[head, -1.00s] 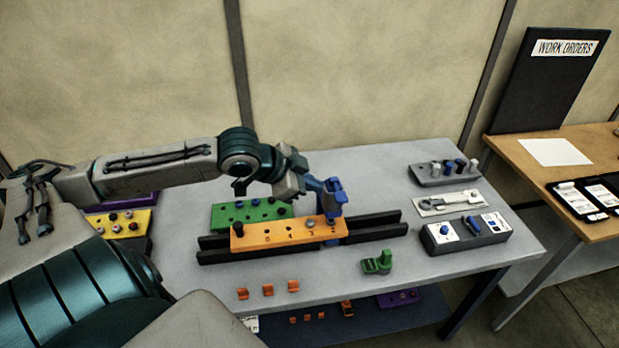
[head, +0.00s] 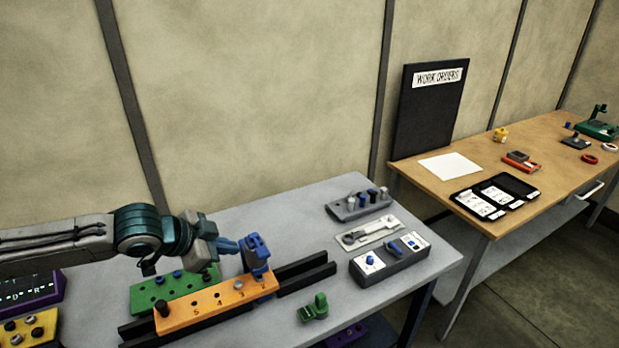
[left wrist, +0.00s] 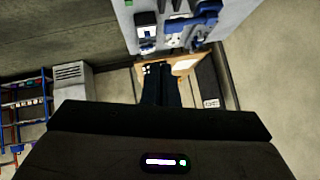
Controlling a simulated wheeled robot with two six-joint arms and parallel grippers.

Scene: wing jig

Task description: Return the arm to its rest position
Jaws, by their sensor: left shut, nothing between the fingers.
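My left arm comes in from the left in the head view. My right gripper is in neither view.
The grey table (head: 310,215) holds black rails (head: 305,275), a green block (head: 160,290), a green clip (head: 313,308) and a control box (head: 390,262). A wooden table (head: 480,170) with a dark case (head: 497,195) stands right. Open air lies above the tables.

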